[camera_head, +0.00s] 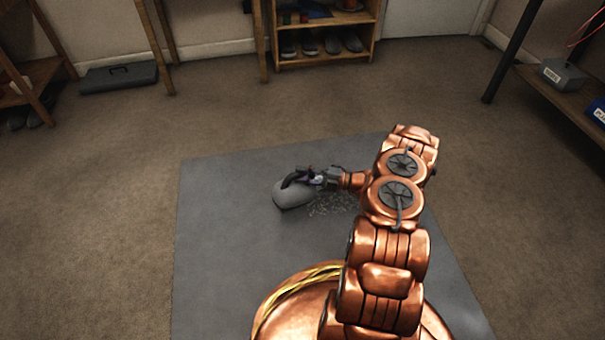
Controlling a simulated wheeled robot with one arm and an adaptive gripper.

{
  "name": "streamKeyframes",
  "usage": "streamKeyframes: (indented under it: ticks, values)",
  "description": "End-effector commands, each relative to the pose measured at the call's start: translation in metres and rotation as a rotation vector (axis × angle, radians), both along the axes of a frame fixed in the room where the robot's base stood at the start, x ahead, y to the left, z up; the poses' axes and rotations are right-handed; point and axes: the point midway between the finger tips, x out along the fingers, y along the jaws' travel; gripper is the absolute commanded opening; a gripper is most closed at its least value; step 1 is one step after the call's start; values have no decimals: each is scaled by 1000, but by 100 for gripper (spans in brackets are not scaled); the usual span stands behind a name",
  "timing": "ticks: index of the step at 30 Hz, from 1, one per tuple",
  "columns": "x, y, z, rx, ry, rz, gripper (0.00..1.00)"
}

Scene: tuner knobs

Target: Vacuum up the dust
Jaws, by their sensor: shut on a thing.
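A small grey handheld vacuum (292,194) with a dark curved handle is low over the grey mat (225,255), left of my wrist. My gripper (316,178) is shut on the vacuum at its handle. A patch of pale dust specks (333,203) lies on the mat just right of the vacuum, below my gripper and wrist. Whether the vacuum touches the mat is hard to tell. My arm hides part of the mat's right side and perhaps some dust.
A shelf (322,58) with shoes stands at the back wall. A dark flat case (118,77) lies on the carpet at the back left. A bench with a grey box (562,74) is at the right. The mat's left part and the surrounding carpet are clear.

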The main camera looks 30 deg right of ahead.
Motion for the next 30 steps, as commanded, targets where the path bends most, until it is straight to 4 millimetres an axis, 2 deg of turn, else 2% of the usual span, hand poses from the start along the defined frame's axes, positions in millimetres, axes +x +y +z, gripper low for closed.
streamKeyframes:
  ticks: [7, 30]
  values:
    - [2, 3, 2, 1, -3, 1, 0]
    - [17, 46, 1, -2, -4, 0, 0]
